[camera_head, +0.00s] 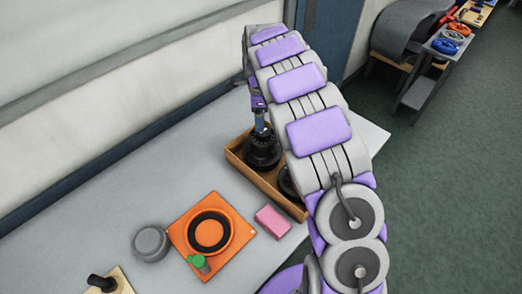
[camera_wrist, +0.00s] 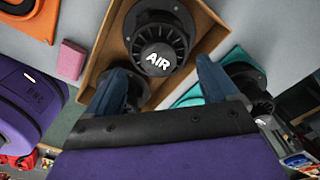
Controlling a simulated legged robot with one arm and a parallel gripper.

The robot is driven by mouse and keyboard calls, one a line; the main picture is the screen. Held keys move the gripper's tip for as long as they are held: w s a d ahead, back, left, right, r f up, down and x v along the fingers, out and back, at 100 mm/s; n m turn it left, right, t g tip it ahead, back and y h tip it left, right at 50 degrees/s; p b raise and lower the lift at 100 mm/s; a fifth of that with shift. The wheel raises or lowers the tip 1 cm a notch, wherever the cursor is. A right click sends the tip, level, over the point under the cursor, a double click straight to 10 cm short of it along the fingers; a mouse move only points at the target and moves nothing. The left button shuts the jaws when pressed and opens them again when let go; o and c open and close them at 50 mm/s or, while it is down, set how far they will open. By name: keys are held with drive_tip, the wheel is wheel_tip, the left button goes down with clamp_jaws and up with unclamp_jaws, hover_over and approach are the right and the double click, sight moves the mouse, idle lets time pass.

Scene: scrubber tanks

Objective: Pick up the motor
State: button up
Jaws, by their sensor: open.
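A black, ribbed, round motor (camera_head: 262,148) stands in a wooden tray (camera_head: 236,159) on the grey table. In the wrist view the motor (camera_wrist: 157,42) shows white "AIR" lettering and lies between and just beyond my fingertips. My gripper (camera_wrist: 163,68) is open, with one blue finger on each side of the motor's near part; I cannot tell whether they touch it. In the head view my gripper (camera_head: 259,122) is above the motor, partly hidden by my arm. A second black round part (camera_head: 286,183) is in the tray, mostly hidden by my arm.
A pink block (camera_head: 272,221), an orange square plate with a black ring (camera_head: 186,236), a grey round cap (camera_head: 150,242) and a green knob (camera_head: 199,262) lie left of the tray. The wall runs behind the table. Another cluttered bench (camera_head: 425,85) stands far right.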

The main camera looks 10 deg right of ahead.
sight(263, 145)
drive_tip(key=shift+f, duration=0.55)
drive_tip(key=shift+d+f, duration=0.5)
drive_tip(key=shift+f, duration=0.05)
drive_tip(key=f, duration=0.1)
drive_tip(key=f+b, duration=0.1)
drive_tip(key=f, duration=0.2)
drive_tip(key=shift+s+d+f, duration=0.1)
drive_tip(key=shift+s+f, duration=0.1)
drive_tip(key=shift+s, duration=0.1)
drive_tip(key=shift+f, duration=0.1)
clamp_jaws()
